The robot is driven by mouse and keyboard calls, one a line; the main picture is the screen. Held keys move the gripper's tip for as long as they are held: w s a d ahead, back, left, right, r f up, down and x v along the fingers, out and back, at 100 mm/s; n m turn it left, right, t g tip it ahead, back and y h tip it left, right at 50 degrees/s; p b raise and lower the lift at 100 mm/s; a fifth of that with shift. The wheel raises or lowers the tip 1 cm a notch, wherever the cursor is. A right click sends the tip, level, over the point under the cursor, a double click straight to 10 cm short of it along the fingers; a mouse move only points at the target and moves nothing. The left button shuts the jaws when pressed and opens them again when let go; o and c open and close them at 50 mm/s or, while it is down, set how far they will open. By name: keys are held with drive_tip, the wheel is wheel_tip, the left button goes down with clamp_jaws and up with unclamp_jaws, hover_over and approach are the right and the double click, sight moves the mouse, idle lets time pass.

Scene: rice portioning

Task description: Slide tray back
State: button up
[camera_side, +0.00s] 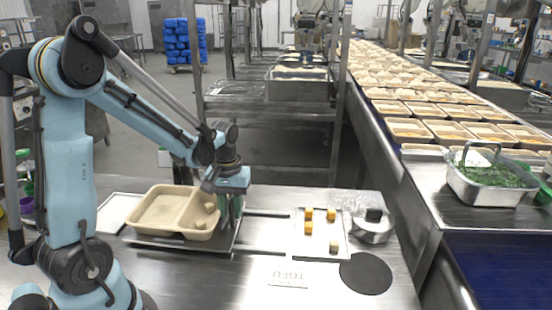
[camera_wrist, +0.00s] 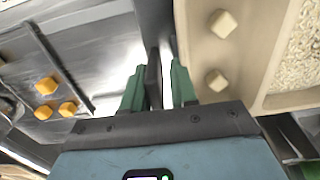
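The beige tray (camera_side: 150,222) sits on a dark flat plate (camera_side: 180,243) on the steel bench, left of centre. Its left compartment looks filled with rice, which the wrist view shows at the right edge (camera_wrist: 303,45). Its smaller compartment (camera_wrist: 245,55) holds two pale cubes (camera_wrist: 223,24). My gripper (camera_side: 231,215) is low, beside the tray's right end. In the wrist view its green fingers (camera_wrist: 160,75) stand on either side of a dark upright tab (camera_wrist: 153,85). The tab is close to the left finger, with a bright gap towards the right one. The tab's base is hidden.
Metal rails (camera_side: 262,249) run right from the plate. A white board (camera_side: 114,212) lies at left.

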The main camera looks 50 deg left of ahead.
drive_tip(key=shift+a, duration=0.1)
wheel_tip(320, 180, up, 12)
drive_tip(key=shift+r, duration=0.1)
idle(0.7)
drive_tip(key=s+d+f+m+t, duration=0.2)
drive_tip(key=d+m+t, duration=0.5)
drive_tip(key=d, duration=0.6)
drive_tip(key=shift+s+m, duration=0.35)
drive_tip(key=shift+m, duration=0.65)
drive_tip(key=shift+f, duration=0.1)
